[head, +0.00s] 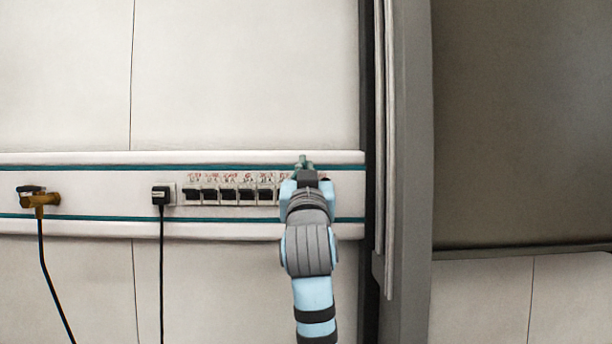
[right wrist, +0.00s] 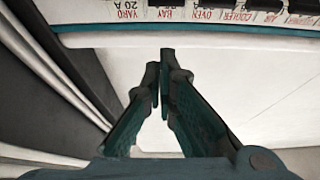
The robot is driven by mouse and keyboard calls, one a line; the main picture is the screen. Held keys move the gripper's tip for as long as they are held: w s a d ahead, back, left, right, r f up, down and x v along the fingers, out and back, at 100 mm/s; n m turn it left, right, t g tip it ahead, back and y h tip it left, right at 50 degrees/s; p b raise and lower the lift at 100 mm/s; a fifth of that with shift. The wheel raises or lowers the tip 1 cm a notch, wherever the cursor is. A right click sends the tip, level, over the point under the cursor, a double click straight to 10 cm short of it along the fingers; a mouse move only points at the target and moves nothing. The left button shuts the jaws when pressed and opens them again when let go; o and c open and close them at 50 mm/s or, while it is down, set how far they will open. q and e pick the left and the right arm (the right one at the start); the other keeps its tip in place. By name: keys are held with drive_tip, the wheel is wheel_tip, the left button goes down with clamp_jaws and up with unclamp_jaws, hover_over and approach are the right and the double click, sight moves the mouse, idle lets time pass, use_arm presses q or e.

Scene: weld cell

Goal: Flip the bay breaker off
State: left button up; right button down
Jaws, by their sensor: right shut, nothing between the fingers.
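The bay breaker (right wrist: 162,3) is at the top edge of the right wrist view, which shows the panel upside down. Only a sliver of its black part shows, beside its red BAY label, so its lever position cannot be told. In the head view my right gripper and wrist cover that part of the breaker row (head: 228,195). My right gripper (head: 304,162) is shut and empty in front of the right end of the row. In the right wrist view its fingertips (right wrist: 160,60) point toward the BAY label, with no clear contact. My left gripper is not in view.
The YARD label (right wrist: 133,14) and OVEN label (right wrist: 204,15) flank BAY. A black plug (head: 160,195) with a hanging cable and a brass fitting (head: 40,199) with a hose are left along the rail. A grey post (head: 410,150) stands close on the right.

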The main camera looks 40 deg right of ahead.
drive_tip(key=shift+w+d+f, duration=0.4)
drive_tip(key=shift+w+f, duration=0.1)
drive_tip(key=shift+f, duration=0.1)
drive_tip(key=shift+w+d+f, duration=0.35)
drive_tip(key=shift+w+f, duration=0.15)
drive_tip(key=shift+f, duration=0.05)
drive_tip(key=shift+f+b, duration=0.25)
drive_tip(key=shift+b, duration=0.25)
drive_tip(key=shift+t, duration=0.3)
